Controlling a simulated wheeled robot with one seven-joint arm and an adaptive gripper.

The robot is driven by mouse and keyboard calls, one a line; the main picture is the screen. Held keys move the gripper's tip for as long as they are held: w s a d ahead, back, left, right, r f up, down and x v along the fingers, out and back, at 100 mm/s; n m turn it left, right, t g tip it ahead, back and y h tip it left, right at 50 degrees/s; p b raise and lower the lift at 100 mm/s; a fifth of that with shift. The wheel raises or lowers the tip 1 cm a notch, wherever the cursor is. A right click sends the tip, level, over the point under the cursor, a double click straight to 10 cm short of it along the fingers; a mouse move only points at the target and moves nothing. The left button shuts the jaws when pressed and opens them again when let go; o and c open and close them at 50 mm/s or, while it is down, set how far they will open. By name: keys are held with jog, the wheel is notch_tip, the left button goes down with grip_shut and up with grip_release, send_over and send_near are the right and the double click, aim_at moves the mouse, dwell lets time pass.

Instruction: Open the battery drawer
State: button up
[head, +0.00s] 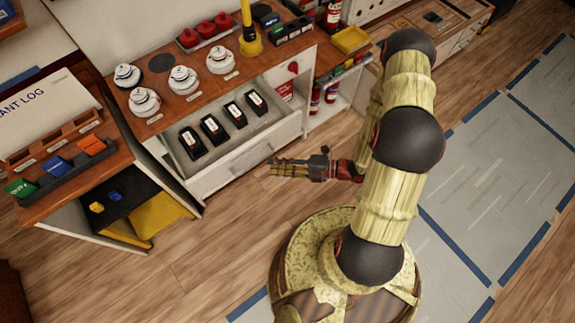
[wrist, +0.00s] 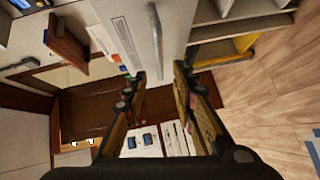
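The battery drawer (head: 246,151) stands pulled out from under the wooden counter, with several black batteries (head: 212,128) with white labels standing inside. Its pale front, with a long grey handle (wrist: 156,38), shows in the wrist view. My gripper (head: 274,167) is just in front of the drawer front, to its right in the head view. In the wrist view my gripper (wrist: 160,74) has its two fingers spread with nothing between them. The handle lies beyond the fingertips, and they appear apart from it.
The counter (head: 193,88) holds white round devices, red knobs and a yellow stand. A lower shelf unit with a yellow tray (head: 160,219) stands left of the drawer. Fire extinguishers (head: 330,92) stand right of it. The wooden floor (head: 225,235) before the drawer is clear.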

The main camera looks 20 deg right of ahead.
jog(key=shift+v, duration=1.85)
